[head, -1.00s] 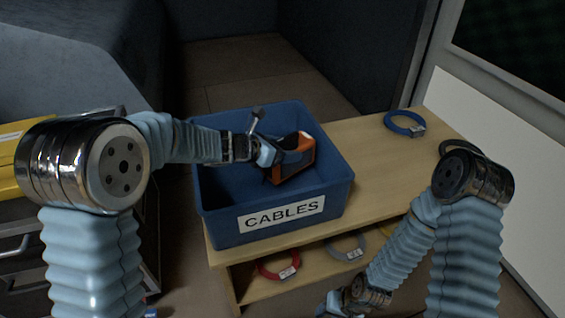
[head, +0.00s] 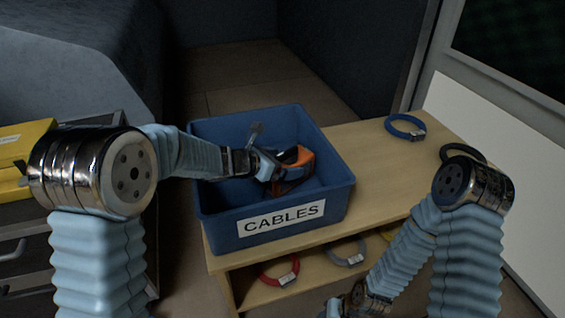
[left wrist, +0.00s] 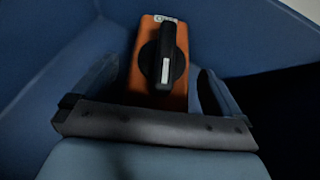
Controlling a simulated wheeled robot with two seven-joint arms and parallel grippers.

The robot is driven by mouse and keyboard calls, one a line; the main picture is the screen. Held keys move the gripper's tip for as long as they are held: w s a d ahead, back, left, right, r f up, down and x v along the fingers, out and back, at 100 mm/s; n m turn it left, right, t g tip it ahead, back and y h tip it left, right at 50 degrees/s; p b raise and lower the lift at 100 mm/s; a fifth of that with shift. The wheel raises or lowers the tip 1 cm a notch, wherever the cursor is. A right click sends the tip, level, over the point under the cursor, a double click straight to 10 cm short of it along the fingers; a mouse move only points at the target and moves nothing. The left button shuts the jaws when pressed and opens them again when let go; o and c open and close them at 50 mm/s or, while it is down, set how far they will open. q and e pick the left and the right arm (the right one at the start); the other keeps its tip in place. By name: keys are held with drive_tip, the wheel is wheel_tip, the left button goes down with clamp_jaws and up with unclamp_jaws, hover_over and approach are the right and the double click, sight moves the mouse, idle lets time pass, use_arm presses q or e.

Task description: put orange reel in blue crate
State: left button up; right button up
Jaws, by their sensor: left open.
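The orange reel (head: 301,155) is inside the blue crate (head: 201,205) labelled CABLES, toward its right side. In the left wrist view the reel (left wrist: 158,52) shows its orange face and black handle. My left gripper (head: 270,168) reaches down into the crate beside the reel and hides part of it. Its fingers (left wrist: 161,85) are apart, one on each side of the reel, with gaps showing. Whether the reel rests fully on the crate floor is hidden. My right gripper (head: 338,307) is low at the bottom edge, partly cut off, and its jaws are unclear.
The crate stands on a wooden bench (head: 372,165). A blue cable coil (head: 405,127) and a dark coil lie on the bench's right part. Red (head: 279,272) and grey (head: 347,254) coils lie on the shelf below. Yellow cases (head: 25,140) are at the left.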

use_arm(q)
drive_tip(key=p+v, duration=0.1)
drive_tip(key=v, duration=1)
drive_tip(key=shift+s+a, duration=0.2)
drive_tip(key=shift+s, duration=0.05)
